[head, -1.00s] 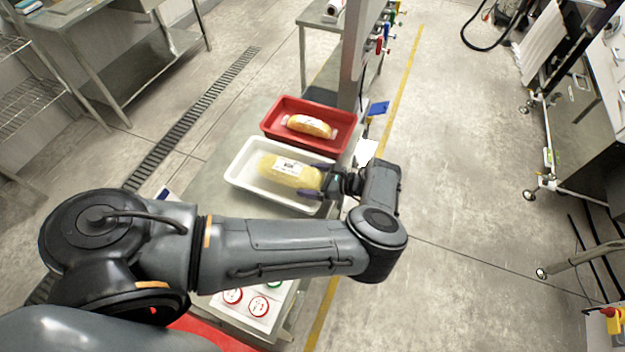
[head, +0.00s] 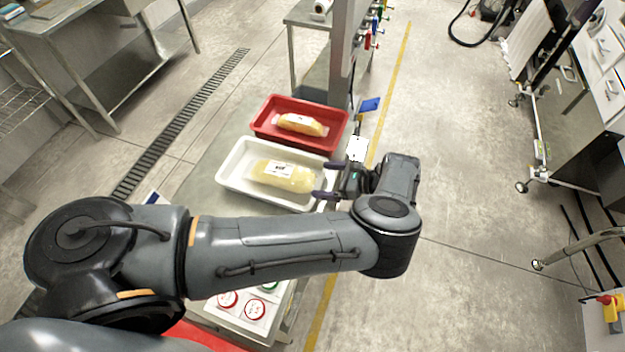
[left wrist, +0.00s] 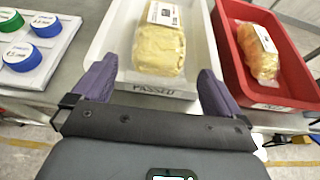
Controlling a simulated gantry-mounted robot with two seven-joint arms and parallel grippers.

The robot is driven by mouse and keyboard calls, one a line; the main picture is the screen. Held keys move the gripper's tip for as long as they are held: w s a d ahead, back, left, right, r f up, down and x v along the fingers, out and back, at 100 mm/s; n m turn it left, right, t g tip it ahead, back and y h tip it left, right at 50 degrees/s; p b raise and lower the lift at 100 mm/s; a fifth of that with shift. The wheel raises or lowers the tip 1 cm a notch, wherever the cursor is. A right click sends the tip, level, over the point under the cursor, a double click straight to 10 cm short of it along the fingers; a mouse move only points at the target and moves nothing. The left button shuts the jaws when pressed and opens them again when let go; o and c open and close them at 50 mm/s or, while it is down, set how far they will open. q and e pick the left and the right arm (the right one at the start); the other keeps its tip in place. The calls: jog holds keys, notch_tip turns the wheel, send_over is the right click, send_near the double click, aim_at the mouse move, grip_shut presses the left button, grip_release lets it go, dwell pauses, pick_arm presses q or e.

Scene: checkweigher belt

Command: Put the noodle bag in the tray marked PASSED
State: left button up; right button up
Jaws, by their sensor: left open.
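The noodle bag (head: 282,176), a pale yellow pack with a white label, lies in the white tray (head: 231,182). In the left wrist view the noodle bag (left wrist: 159,45) rests on the floor of the white tray (left wrist: 112,45), whose near wall reads PASSED. My left gripper (head: 326,180) is open and empty at the right end of the tray. In the left wrist view its purple fingertips (left wrist: 152,75) are spread apart, with the bag beyond them and not between them. My right gripper is not in view.
A red tray (head: 262,127) holding an orange-yellow pack (head: 301,124) stands directly behind the white tray. A panel with round red and green caps (head: 240,306) is near the front. A metal post (head: 342,50) rises behind the red tray.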

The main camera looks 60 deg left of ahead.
pick_arm(q)
jog(key=shift+b+v, duration=0.4)
jog(key=shift+v, duration=1.95)
